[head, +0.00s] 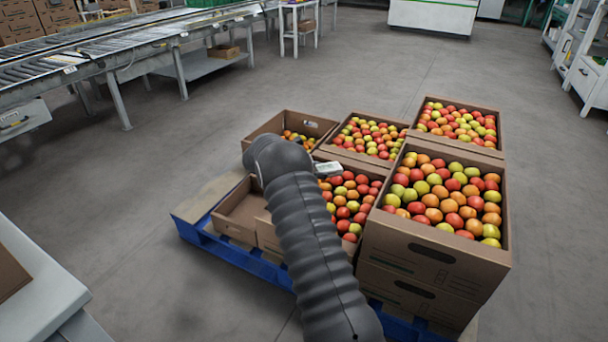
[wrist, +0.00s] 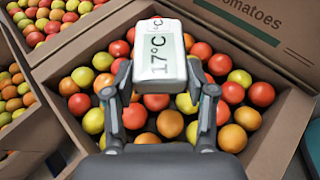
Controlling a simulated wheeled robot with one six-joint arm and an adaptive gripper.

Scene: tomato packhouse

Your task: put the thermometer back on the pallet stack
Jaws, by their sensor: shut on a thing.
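The thermometer is a small white block with a grey display reading 17°C (wrist: 158,52). It also shows in the head view (head: 328,168), just beyond the end of my arm. My gripper (wrist: 160,80) is shut on its sides and holds it above a carton of mixed red, orange and yellow-green tomatoes (wrist: 284,118). How high it is above the tomatoes is hard to tell. The pallet stack stands on a blue pallet (head: 262,270) and has several open cardboard cartons, including a tall stacked one at the right (head: 425,243). My arm hides part of the stack.
An empty-looking low carton (head: 236,230) is at the pallet's left front, and a partly filled one (head: 262,128) at the back left. A roller conveyor (head: 130,48) runs along the upper left. Grey floor is clear around the pallet's left and back.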

